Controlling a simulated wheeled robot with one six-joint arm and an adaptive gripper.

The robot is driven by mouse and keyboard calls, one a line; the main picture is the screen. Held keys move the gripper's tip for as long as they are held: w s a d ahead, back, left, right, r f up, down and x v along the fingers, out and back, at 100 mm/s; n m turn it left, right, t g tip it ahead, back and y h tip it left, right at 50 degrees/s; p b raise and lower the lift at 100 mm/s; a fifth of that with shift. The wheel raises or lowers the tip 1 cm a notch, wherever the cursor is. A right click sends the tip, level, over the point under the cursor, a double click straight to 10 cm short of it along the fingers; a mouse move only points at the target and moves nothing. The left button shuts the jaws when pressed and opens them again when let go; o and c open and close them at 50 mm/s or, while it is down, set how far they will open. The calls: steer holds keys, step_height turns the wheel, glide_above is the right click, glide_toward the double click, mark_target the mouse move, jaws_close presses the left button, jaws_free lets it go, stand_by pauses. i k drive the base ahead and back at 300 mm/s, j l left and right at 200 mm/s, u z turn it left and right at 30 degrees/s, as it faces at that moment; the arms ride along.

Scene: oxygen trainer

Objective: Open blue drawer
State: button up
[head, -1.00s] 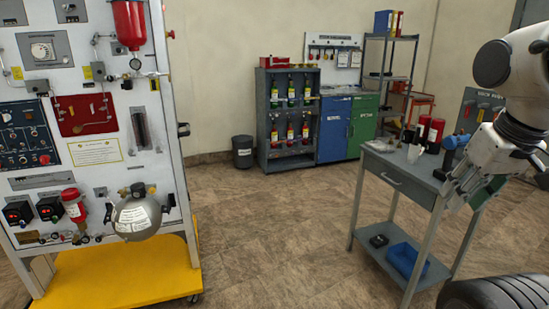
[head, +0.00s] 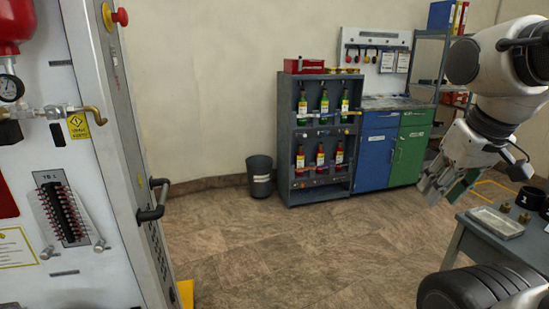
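The blue cabinet (head: 376,160) stands against the back wall. A blue drawer front (head: 381,120) sits above its door, and both look closed. My gripper (head: 440,190) is at the right, in front of the cabinets in the picture and well nearer to me. It points down and left over the floor. A green part shows between or on its fingers, and I cannot tell whether it is a pad or something held. The finger gap is unclear.
A green cabinet (head: 409,155) adjoins the blue one on the right, and a grey bottle rack (head: 287,140) on the left. A bin (head: 260,177) stands beside the rack. A white panel (head: 80,150) fills the left, a grey table (head: 485,245) the lower right. Floor between is clear.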

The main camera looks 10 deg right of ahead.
mark_target(371, 119)
steer(key=i+j+z, duration=0.1)
steer(key=i, duration=0.65)
steer(key=i+j, duration=0.1)
steer(key=i, duration=0.6)
steer(key=i+j+z, duration=0.15)
steer(key=i, duration=0.6)
steer(key=i+l+z, duration=0.25)
steer(key=i, duration=0.5)
steer(key=i+z, duration=0.3)
steer(key=i, duration=0.5)
steer(key=i+j+z, duration=0.25)
steer(key=i, duration=0.5)
steer(key=i+l, duration=0.15)
steer(key=i, duration=0.25)
steer(key=i+l, duration=0.1)
steer(key=i, duration=0.3)
steer(key=u, duration=0.05)
